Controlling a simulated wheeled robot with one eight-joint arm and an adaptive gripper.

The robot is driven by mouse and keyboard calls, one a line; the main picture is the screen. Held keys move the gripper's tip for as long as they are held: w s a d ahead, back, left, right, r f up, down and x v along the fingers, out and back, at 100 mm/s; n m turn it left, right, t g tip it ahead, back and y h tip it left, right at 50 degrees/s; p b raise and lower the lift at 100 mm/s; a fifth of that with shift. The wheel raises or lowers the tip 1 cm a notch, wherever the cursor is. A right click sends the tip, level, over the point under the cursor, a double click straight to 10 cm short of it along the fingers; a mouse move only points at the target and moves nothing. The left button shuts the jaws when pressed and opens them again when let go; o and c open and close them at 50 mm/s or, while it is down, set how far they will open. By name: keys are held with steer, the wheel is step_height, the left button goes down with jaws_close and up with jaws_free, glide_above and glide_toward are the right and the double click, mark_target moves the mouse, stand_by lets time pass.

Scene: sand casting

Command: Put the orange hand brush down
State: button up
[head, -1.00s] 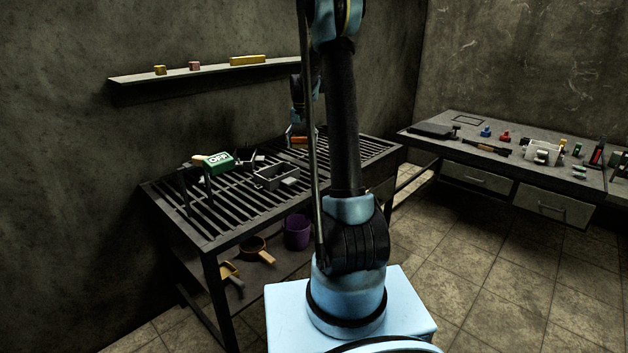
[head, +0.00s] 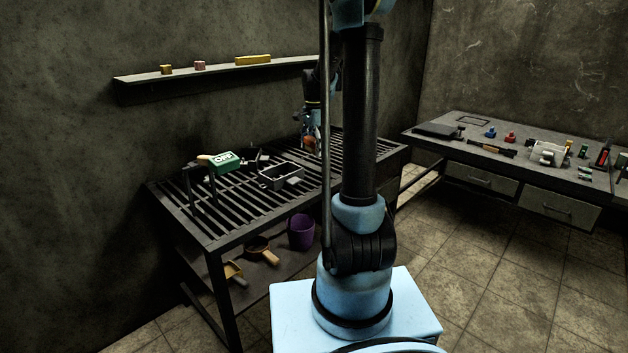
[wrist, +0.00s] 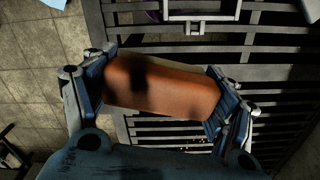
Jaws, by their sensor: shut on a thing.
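The orange hand brush (wrist: 160,86) is held crosswise between the two fingers of my gripper (wrist: 158,92) in the wrist view. The gripper is shut on it, with a blue-padded finger at each end of the orange block. In the head view the gripper (head: 311,140) is over the right part of the slatted metal bench (head: 222,240), with a bit of orange (head: 309,145) showing at it. My arm partly covers this area. I cannot tell whether the brush touches the slats. Its bristles are hidden.
A grey metal frame (head: 281,176) and a green box marked OPP (head: 224,161) are on the bench to the left. A purple bucket (head: 302,232) stands on the lower shelf. A side table (head: 510,170) with tools is at the right. Slats around the gripper look bare.

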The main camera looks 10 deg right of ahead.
mark_target(315, 177)
steer(key=shift+s+m, duration=0.6)
steer(key=shift+s, duration=0.3)
steer(key=shift+s+f, duration=0.1)
steer(key=shift+f, duration=4.85)
steer(key=shift+f, duration=0.15)
steer(key=o, duration=1.4)
steer(key=shift+f, duration=0.1)
